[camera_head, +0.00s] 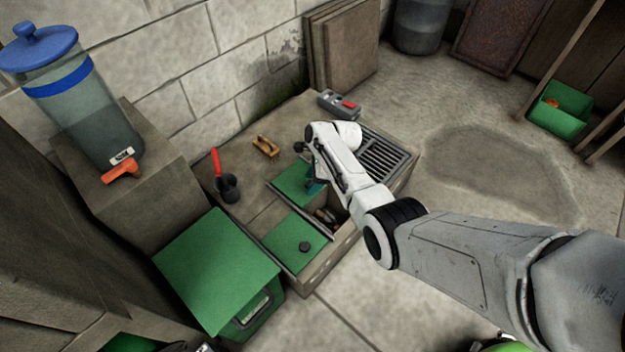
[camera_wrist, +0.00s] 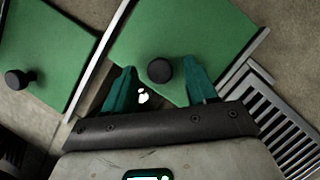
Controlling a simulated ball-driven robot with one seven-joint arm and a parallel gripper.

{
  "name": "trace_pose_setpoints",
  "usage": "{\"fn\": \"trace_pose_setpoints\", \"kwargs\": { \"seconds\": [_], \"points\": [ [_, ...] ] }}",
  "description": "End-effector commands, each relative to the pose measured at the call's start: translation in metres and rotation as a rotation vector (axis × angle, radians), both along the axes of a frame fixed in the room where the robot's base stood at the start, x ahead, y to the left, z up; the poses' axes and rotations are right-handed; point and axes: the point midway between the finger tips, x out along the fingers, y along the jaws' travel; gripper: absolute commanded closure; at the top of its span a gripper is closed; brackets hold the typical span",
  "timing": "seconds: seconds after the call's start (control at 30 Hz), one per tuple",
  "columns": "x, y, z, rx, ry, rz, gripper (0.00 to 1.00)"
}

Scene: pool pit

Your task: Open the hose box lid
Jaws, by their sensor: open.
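A low box-like bench has two flat green lids in its top. The far green lid (camera_head: 289,182) lies beside the grate and also fills the middle of the wrist view (camera_wrist: 195,30). Its round black knob (camera_wrist: 159,70) shows between the teal fingers of my gripper (camera_wrist: 160,75). The fingers are open, one on each side of the knob; I cannot tell if they touch it. In the head view my gripper (camera_head: 316,184) is partly hidden by my arm. The near green lid (camera_head: 290,246) has a dark knob (camera_head: 305,246). No label shows which is the hose box lid.
An open compartment (camera_head: 327,217) beside the lids holds brownish items. A metal grate (camera_head: 383,156) lies at right. A green-lidded bin (camera_head: 218,268) is in front.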

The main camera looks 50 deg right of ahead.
Motion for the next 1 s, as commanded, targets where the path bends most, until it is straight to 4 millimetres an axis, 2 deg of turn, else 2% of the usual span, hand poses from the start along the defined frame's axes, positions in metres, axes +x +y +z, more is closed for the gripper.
{"fn": "trace_pose_setpoints", "kwargs": {
  "seconds": [0.17, 0.5, 0.63, 0.8, 1.0],
  "points": [
    [-0.002, -0.003, 0.014, -0.001, -0.002, -0.001, 0.43],
    [-0.018, -0.02, 0.07, 0.0, 0.0, -0.001, 0.43],
    [-0.023, -0.025, 0.086, 0.001, -0.001, -0.002, 0.43],
    [-0.027, -0.029, 0.098, 0.001, 0.001, -0.001, 0.43],
    [-0.028, -0.03, 0.099, 0.0, 0.0, 0.0, 0.43]
  ]
}}
